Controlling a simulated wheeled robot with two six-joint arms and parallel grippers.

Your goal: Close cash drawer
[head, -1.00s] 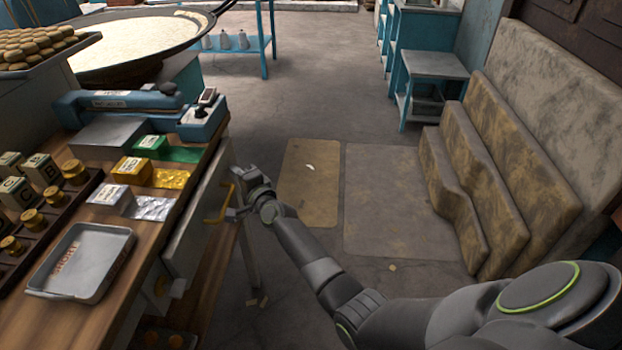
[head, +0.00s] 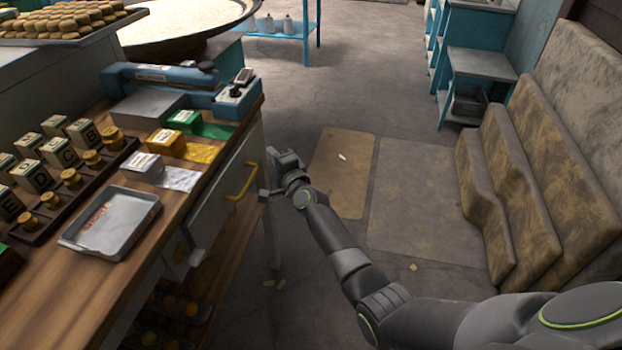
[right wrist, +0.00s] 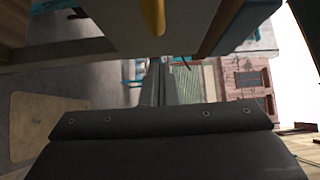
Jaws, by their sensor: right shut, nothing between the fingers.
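The cash drawer (head: 219,203) is in the wooden counter's right side, with a pale grey front and a yellow handle (head: 243,182). Its front sits close under the counter edge; I cannot tell whether a gap is left. My right gripper (head: 265,192) is shut and empty, just right of the handle and apart from it in the head view. In the right wrist view its fingers (right wrist: 156,82) are together below the yellow handle (right wrist: 153,16) and the pale drawer front. My left gripper is not in view.
The counter holds a metal tray (head: 112,222), lettered blocks (head: 33,175), coloured boxes (head: 166,141) and a blue device (head: 165,75). A floor mat (head: 343,172) and brown cushioned seats (head: 510,190) lie to the right. The floor between is mostly clear.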

